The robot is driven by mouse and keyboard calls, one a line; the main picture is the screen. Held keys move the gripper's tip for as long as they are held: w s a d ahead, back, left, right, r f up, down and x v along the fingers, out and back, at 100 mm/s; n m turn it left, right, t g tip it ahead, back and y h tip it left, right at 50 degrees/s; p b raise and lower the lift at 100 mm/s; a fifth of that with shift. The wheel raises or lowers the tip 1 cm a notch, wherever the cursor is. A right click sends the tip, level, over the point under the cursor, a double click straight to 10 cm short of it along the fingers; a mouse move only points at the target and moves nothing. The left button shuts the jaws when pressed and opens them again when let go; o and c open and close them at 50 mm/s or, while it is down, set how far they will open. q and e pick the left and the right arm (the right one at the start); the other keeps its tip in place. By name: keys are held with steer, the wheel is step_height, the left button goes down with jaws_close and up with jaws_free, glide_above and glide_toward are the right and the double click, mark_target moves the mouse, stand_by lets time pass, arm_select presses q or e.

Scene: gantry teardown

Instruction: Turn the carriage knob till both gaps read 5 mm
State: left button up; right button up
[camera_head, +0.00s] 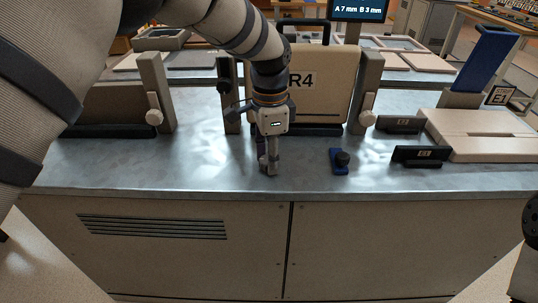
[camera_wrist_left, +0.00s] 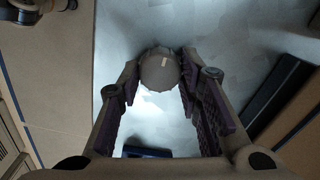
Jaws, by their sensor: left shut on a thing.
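My left gripper (camera_head: 268,167) points down at the front of the metal bench, left of the middle. In the left wrist view its two fingers (camera_wrist_left: 160,76) are closed on opposite sides of a round grey knob (camera_wrist_left: 160,70). The knob has a small white mark on its top face. In the head view the gripper mostly hides the knob. The display (camera_head: 358,9) at the top reads A 7 mm and B 3 mm.
A beige panel marked R4 (camera_head: 325,85) stands upright behind the gripper, between grey posts. A blue piece with a black knob (camera_head: 340,160) sits to the right. Black labelled blocks (camera_head: 420,155) and a beige case (camera_head: 490,145) are farther right. The bench front at left is clear.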

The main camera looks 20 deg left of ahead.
arm_select(q)
steer(key=n, duration=0.5)
steer(key=shift+n, duration=0.3)
steer(key=n, duration=0.5)
steer(key=shift+a+f, duration=0.1)
steer(key=shift+a, duration=0.05)
steer(key=n, duration=0.5)
steer(key=shift+n, duration=0.4)
steer(key=shift+a+n, duration=0.15)
steer(key=shift+n, duration=1.95)
steer(key=o, duration=1.1)
steer(key=shift+o, duration=0.2)
